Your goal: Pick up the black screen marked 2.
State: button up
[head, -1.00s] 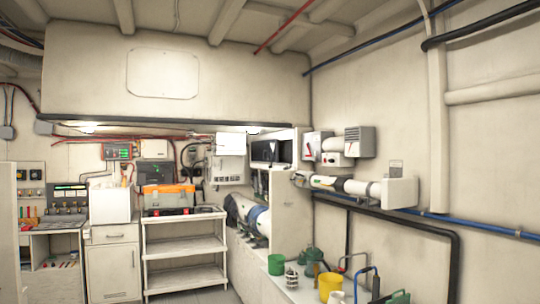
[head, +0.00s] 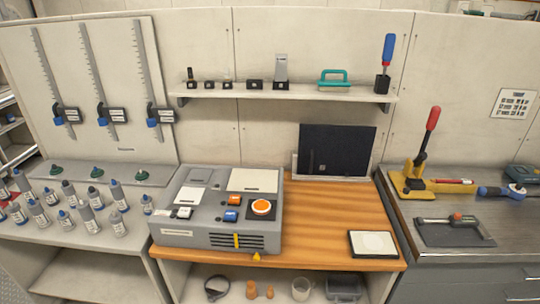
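A black screen (head: 345,150) stands upright, leaning slightly back, at the rear of the wooden worktop (head: 318,218) in the head view. It rests in or against a pale stand (head: 295,168) whose edges show at its sides and bottom. A small light mark shows at its lower left, too small to read as a number. Its back is hidden. My gripper is not in view.
A grey machine (head: 205,215) with orange and blue buttons stands left of the screen. A flat pad (head: 373,244) lies at the front right. A shelf (head: 290,92) with small items hangs above. Bottles crowd the left; tools fill the right bench. The worktop before the screen is clear.

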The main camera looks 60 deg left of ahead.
aim_at(325, 150)
jog(key=u, duration=0.25)
jog(key=i, duration=1.55)
jog(key=u, duration=4.25)
jog(key=i, duration=0.45)
